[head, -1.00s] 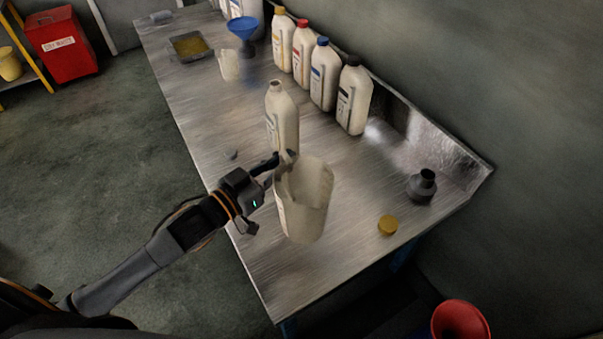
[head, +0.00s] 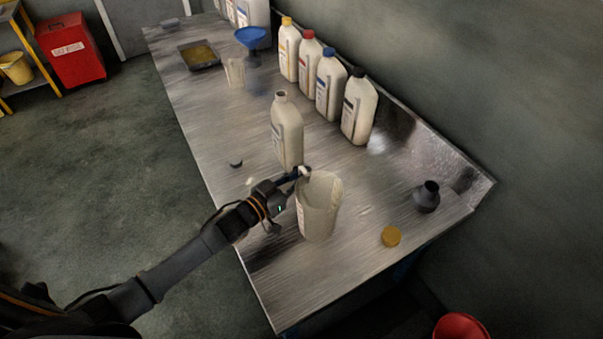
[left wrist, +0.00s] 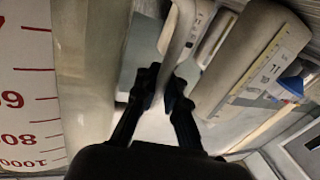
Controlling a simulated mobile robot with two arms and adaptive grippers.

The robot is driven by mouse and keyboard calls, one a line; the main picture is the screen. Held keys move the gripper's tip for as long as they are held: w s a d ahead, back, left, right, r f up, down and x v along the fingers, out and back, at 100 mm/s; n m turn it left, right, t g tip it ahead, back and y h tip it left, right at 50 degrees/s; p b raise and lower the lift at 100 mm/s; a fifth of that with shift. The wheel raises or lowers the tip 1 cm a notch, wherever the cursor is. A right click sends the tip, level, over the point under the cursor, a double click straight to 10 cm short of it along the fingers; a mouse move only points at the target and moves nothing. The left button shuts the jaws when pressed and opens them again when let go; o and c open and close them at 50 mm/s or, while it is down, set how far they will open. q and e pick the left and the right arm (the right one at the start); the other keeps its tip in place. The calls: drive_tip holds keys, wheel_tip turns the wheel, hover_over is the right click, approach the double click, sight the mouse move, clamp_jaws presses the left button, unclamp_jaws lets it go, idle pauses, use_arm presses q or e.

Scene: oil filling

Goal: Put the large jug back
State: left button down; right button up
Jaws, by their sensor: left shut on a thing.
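The large jug (head: 320,212) is a pale, translucent measuring jug with an open top. It stands nearly upright at the front part of the metal bench; I cannot tell whether its base touches the top. My left gripper (head: 301,175) is shut on its handle, at the jug's upper left. My right gripper is not in view.
An uncapped bottle (head: 287,135) stands just behind the jug. Several capped bottles (head: 329,84) line the wall side. A blue funnel (head: 250,38), smaller jug (head: 235,73) and tray (head: 199,56) are farther back. A yellow cap (head: 391,237) and dark funnel-like piece (head: 427,197) lie right.

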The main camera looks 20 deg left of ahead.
use_arm(q)
drive_tip(key=c, duration=1.9)
unclamp_jaws()
drive_tip(key=shift+f, duration=0.15)
drive_tip(key=o, duration=0.5)
drive_tip(key=shift+s+a, duration=0.1)
drive_tip(key=shift+s, duration=0.05)
drive_tip(key=b+v, duration=0.1)
drive_tip(key=v, duration=1)
drive_tip(key=shift+s+a+r+b, duration=0.2)
drive_tip(key=shift+s+b, duration=0.15)
